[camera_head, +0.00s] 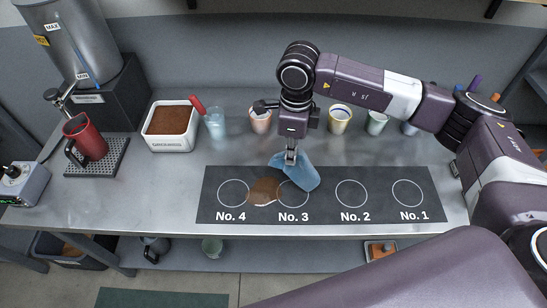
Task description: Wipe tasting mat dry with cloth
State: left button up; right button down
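The dark tasting mat (322,207) lies along the front of the steel counter, with circles marked No. 4, No. 3, No. 2 and No. 1 from left to right. A brown wet stain (262,192) lies between the No. 4 and No. 3 circles. A blue cloth (303,173) hangs bunched from my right gripper (291,157), over the mat's back edge near No. 3. The fingers are shut on its top corner. The cloth covers part of the No. 3 circle; I cannot tell if it touches the mat. My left gripper is out of view.
A white grounds bin (169,142) with a red-handled tool, a clear glass (215,124) and several cups (340,120) stand behind the mat. A red pitcher (87,138) stands on a drip tray at left, beside a large metal urn (78,35).

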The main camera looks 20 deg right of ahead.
jog(key=b, duration=0.8)
send_over(289, 185)
notch_tip(289, 185, down, 9)
jog(key=shift+w+f, duration=0.1)
jog(key=shift+w, duration=0.05)
jog(key=c, duration=1.2)
grip_release()
jog(key=shift+o, duration=0.2)
jog(key=shift+f+b, duration=1.15)
jog(key=shift+f, duration=0.05)
jog(key=shift+r, duration=0.15)
jog(key=shift+c, duration=0.7)
jog(key=shift+s, duration=0.2)
grip_shut()
